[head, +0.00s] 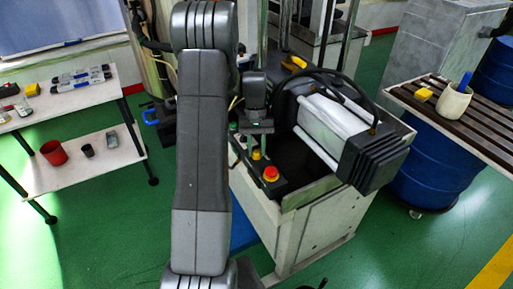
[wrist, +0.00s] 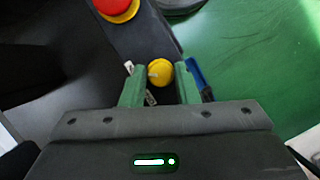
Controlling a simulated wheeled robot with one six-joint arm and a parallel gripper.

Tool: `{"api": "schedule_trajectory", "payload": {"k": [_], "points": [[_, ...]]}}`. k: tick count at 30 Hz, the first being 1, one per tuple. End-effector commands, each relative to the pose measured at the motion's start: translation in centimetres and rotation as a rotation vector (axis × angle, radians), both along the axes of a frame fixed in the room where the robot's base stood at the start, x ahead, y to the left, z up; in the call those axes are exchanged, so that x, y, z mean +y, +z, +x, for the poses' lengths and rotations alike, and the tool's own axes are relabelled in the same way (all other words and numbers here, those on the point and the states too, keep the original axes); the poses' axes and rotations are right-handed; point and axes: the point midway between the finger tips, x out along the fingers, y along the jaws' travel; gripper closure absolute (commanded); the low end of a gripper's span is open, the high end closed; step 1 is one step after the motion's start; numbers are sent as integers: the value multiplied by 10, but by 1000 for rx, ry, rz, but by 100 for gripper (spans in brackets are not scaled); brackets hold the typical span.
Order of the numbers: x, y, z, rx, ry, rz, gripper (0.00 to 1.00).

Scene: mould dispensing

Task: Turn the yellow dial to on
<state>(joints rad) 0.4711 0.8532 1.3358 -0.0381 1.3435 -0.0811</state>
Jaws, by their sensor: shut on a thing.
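The yellow dial (wrist: 160,72) sits on a dark control panel, and it also shows in the head view (head: 257,155). My gripper (wrist: 157,76) has its green fingers on either side of the dial and is shut on it. A small pale mark shows on the dial's left side in the wrist view. I cannot tell from it whether the dial is at on. In the head view my arm and wrist hide part of the panel.
A red button on a yellow base (head: 271,173) is close beside the dial on the panel (wrist: 140,35). A side table (head: 85,175) is at left, a slatted bench (head: 450,125) at right.

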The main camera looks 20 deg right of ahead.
Motion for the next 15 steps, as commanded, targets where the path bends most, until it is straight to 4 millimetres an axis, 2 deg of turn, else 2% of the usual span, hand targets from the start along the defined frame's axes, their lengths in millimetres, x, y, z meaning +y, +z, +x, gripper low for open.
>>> {"api": "schedule_trajectory", "payload": {"k": [6,7,9,10,15], "points": [[0,0,0,-1,0,0,95],[0,0,0,-1,0,0,68],[0,0,0,-1,0,0,55],[0,0,0,-1,0,0,51],[0,0,0,0,0,0,51]]}}
